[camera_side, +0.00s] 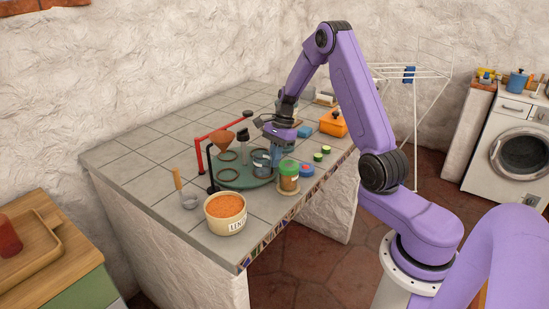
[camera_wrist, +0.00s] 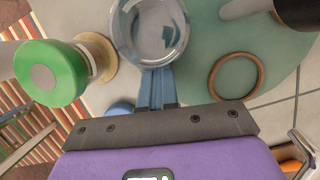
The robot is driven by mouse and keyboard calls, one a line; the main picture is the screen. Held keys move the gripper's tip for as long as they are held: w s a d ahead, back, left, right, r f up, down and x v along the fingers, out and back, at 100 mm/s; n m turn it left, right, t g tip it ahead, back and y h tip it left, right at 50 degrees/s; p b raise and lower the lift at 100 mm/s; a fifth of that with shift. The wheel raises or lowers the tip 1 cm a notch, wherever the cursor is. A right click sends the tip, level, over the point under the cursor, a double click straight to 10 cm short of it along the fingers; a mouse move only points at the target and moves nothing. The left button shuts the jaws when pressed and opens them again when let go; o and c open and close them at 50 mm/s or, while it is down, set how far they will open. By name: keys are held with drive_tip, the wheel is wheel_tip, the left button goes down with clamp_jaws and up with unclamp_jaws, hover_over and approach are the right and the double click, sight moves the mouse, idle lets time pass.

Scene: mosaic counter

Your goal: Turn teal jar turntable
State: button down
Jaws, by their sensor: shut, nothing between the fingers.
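The teal turntable (camera_side: 232,181) is a round green disc on the tiled counter, with brown rings marked on its top. It also shows in the wrist view (camera_wrist: 205,75), where one brown ring (camera_wrist: 235,76) is clear. A clear glass jar (camera_side: 261,160) stands at the disc's right side; in the wrist view the jar (camera_wrist: 150,32) is straight ahead of my fingers. My gripper (camera_side: 276,158) is shut and empty, its blue fingers (camera_wrist: 155,78) pointing at the glass jar. Whether the fingertips touch the jar I cannot tell.
A green-lidded jar (camera_side: 289,178) stands just right of the disc, close to my fingers in the wrist view (camera_wrist: 50,72). A cream tub (camera_side: 226,222) of orange grains is in front. A red-armed stand with a funnel (camera_side: 224,139) rises over the disc.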

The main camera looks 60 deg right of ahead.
sight(263, 167)
drive_tip(key=shift+s+a, duration=0.1)
drive_tip(key=shift+s+a+m+t, duration=0.2)
drive_tip(key=shift+a+m+t, duration=0.05)
drive_tip(key=shift+a+m, duration=0.6)
drive_tip(key=shift+s+a+m+t, duration=0.15)
drive_tip(key=shift+a+m+t, duration=0.1)
drive_tip(key=shift+a+m, duration=0.55)
drive_tip(key=shift+w+a+m+t+h, duration=0.1)
drive_tip(key=shift+a+m+t+h, duration=0.2)
drive_tip(key=shift+a+m, duration=0.7)
drive_tip(key=shift+a+m+t+h, duration=0.25)
drive_tip(key=shift+a+m, duration=0.35)
drive_tip(key=shift+m, duration=0.75)
drive_tip(key=shift+w+a+m+h, duration=0.25)
drive_tip(key=shift+a+m, duration=0.3)
drive_tip(key=shift+m, duration=0.15)
drive_tip(key=shift+w+a+m+h, duration=0.25)
drive_tip(key=shift+a+m, duration=0.3)
drive_tip(key=shift+m, duration=0.15)
drive_tip(key=shift+w+a+m+t+h, duration=0.25)
drive_tip(key=shift+w+a+m, duration=0.3)
drive_tip(key=shift+a+m, duration=0.4)
drive_tip(key=shift+w+a, duration=0.5)
drive_tip(key=shift+w, duration=0.2)
drive_tip(key=shift+w+a, duration=0.15)
drive_tip(key=shift+w, duration=0.05)
